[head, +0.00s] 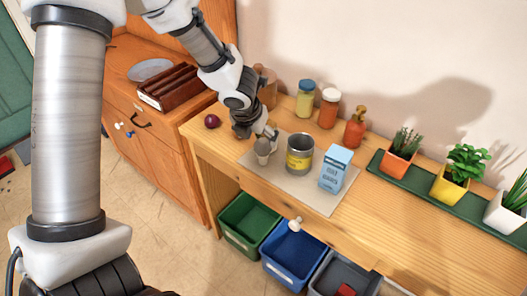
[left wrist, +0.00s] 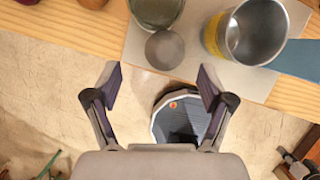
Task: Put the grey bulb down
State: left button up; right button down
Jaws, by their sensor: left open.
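The grey bulb (left wrist: 165,50) is a round matte ball in the left wrist view, at the edge of the beige mat (head: 322,205), overlapping a greenish-grey round vessel (left wrist: 157,10). In the head view it seems to be the small grey shape (head: 262,158) under my left gripper (head: 268,134). My left gripper also shows in the left wrist view (left wrist: 161,80), its two fingers wide apart with nothing between them. The bulb lies beyond the fingertips, apart from them. I cannot tell exactly how the bulb rests. My right gripper is not in view.
A yellow-labelled tin (head: 299,155) and a blue carton (head: 336,168) stand on the mat, close right of the gripper. Jars (head: 328,107) and an orange pump bottle (head: 355,128) stand behind. A dark red ball (head: 212,121) lies left. Bins (head: 297,252) are below the bench.

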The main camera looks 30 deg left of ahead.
aim_at(262, 143)
pick_arm(q)
jog(key=x, duration=0.2)
jog(key=d+b+x, duration=0.1)
jog(key=shift+w+a+f, duration=0.1)
jog(key=shift+w+f, duration=0.1)
jog(key=shift+f, duration=0.15)
jog(key=shift+w+a+f+b, duration=0.1)
jog(key=shift+w+f+b, duration=0.05)
jog(key=shift+f+b, duration=0.2)
jog(key=shift+a, duration=0.1)
jog(key=shift+c, duration=0.3)
jog(key=c, duration=1.1)
jog(key=shift+r+p, duration=0.1)
jog(key=shift+p, duration=0.2)
